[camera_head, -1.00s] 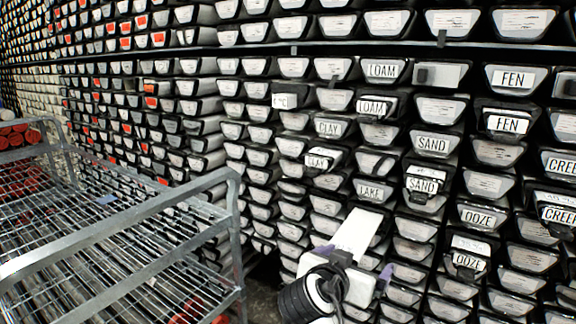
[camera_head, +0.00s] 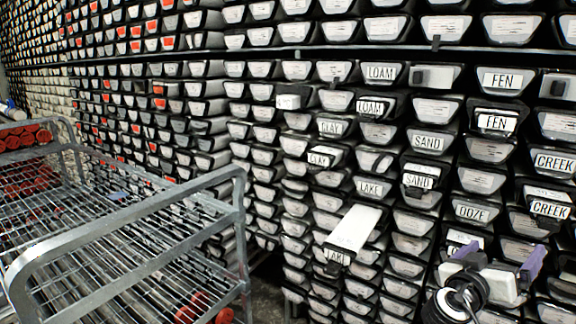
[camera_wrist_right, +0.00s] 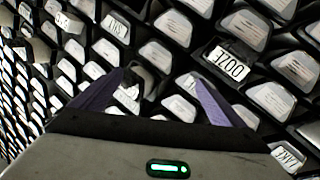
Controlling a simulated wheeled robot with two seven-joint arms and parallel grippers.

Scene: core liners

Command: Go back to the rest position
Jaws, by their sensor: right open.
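My right gripper (camera_head: 498,262) is at the lower right of the head view, in front of the rack. Its two purple fingers are spread apart with nothing between them; they also show in the right wrist view (camera_wrist_right: 152,92). Behind it, the liner labelled OOZE (camera_head: 471,211) shows in the rack, and the label also shows in the right wrist view (camera_wrist_right: 228,62). A long white liner labelled LAKE (camera_head: 352,230) sticks out of the rack to the left of the gripper, apart from it. My left gripper is not in view.
The rack (camera_head: 292,52) of core liners fills the wall. Several labelled liners stick out, among them FEN (camera_head: 497,122), CREEK (camera_head: 550,208), SAND (camera_head: 419,181) and CLAY (camera_head: 320,159). A metal wire cart (camera_head: 240,215) with red-ended tubes (camera_head: 25,136) stands at the left.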

